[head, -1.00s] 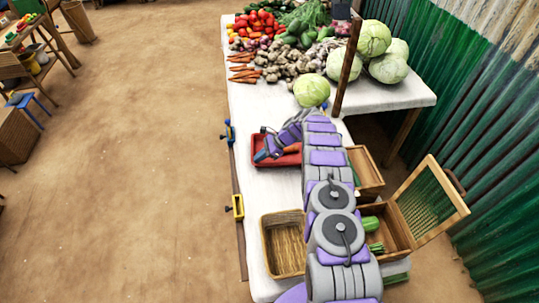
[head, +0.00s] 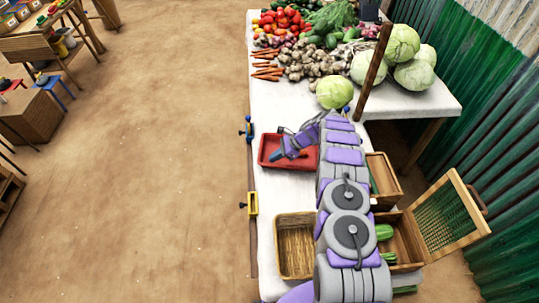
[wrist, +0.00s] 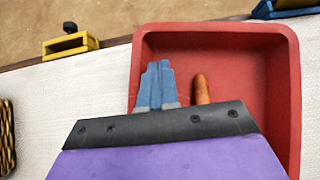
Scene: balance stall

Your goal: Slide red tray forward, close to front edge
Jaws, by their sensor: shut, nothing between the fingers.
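The red tray (head: 265,152) lies on the white-covered table, close to its left edge in the head view. In the wrist view the red tray (wrist: 270,75) fills the middle and right, its far rim at the wooden strip along the table edge. My gripper (head: 275,157) is over the tray's inside. Its blue fingers (wrist: 157,72) are shut and empty, and appear above the tray floor. I cannot tell whether they touch it. An orange carrot (wrist: 201,88) lies in the tray beside the fingers, partly hidden by my gripper.
A yellow clamp (head: 252,204) and a blue clamp (head: 248,130) sit on the table edge. A wicker basket (head: 282,247) stands nearer me. A cabbage (head: 334,92) and heaped vegetables lie beyond the tray. A wooden crate (head: 402,245) is to the right.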

